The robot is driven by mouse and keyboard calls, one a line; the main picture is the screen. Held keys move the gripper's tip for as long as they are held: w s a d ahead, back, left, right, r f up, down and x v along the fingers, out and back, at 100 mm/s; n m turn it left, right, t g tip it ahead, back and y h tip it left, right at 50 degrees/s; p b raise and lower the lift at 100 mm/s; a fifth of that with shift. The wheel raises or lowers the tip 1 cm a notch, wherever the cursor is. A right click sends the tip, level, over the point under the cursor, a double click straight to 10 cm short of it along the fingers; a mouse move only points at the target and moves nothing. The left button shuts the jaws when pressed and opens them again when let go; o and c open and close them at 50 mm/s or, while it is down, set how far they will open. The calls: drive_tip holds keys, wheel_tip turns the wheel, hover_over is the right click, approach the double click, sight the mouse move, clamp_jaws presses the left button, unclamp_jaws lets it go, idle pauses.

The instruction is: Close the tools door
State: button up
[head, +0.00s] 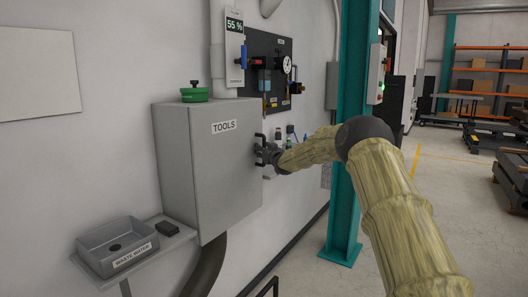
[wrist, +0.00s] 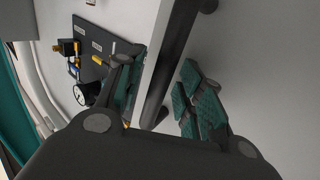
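The grey tools cabinet (head: 178,160) hangs on the wall in the head view. Its door (head: 225,185) carries a TOOLS label and has a dark bar handle (head: 263,140) near its right edge. I cannot tell whether the door is fully shut. My gripper (head: 268,154) is at that handle, reaching in from the right. In the wrist view, the dark handle (wrist: 174,60) and a pale panel edge (wrist: 153,55) lie between my green-padded fingers. The fingers of my gripper (wrist: 162,98) are spread, with gaps beside the handle. Contact is unclear.
A shelf with a waste water basin (head: 118,246) and a small dark block (head: 167,228) is below left. A green object (head: 195,94) sits on the cabinet. A dark gauge panel (head: 268,72) and a teal column (head: 350,130) stand to the right.

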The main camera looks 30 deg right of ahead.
drive_tip(key=shift+s, duration=0.1)
drive_tip(key=s+a, duration=0.1)
drive_tip(key=s, duration=1)
drive_tip(key=shift+s, duration=0.4)
drive_tip(key=shift+a+f, duration=0.1)
drive_tip(key=shift+a, duration=0.05)
